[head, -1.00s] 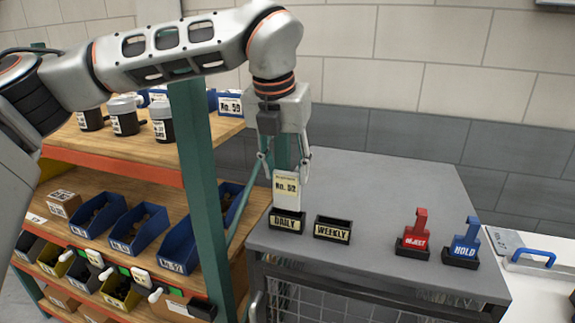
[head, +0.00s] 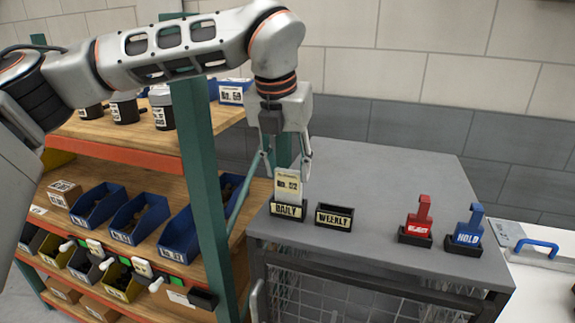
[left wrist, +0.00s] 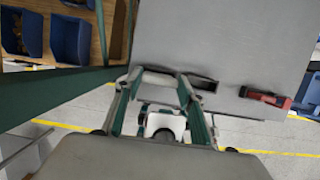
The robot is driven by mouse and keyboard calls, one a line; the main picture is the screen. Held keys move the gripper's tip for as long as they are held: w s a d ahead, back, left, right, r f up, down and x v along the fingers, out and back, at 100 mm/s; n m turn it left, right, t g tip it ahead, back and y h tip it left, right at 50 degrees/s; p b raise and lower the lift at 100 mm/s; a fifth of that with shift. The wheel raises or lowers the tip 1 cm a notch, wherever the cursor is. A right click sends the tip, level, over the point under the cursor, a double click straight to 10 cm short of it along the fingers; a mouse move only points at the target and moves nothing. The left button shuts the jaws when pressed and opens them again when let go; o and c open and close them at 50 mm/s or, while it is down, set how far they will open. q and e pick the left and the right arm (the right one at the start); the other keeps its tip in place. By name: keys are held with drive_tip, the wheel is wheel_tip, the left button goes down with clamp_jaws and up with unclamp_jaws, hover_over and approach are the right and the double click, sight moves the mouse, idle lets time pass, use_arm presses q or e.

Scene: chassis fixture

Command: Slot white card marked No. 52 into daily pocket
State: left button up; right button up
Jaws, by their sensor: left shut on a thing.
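The white card marked No. 52 (head: 288,184) stands upright, its lower part inside the black pocket labelled DAILY (head: 287,210). My left gripper (head: 287,166) is above the pocket, shut on the upper part of the card. The card's bottom edge is hidden in the pocket. In the left wrist view my left gripper (left wrist: 158,92) points down at the cabinet top, and I cannot clearly make out the card there. My right gripper is not in view.
The pocket labelled WEEKLY (head: 334,216) is empty just right of the daily one. A red stand (head: 418,219) and a blue HOLD stand (head: 468,230) are farther right on the grey cabinet (head: 390,180). A green shelf post (head: 200,170) is close on the left.

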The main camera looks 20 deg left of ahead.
use_arm(q)
drive_tip(key=o, duration=1)
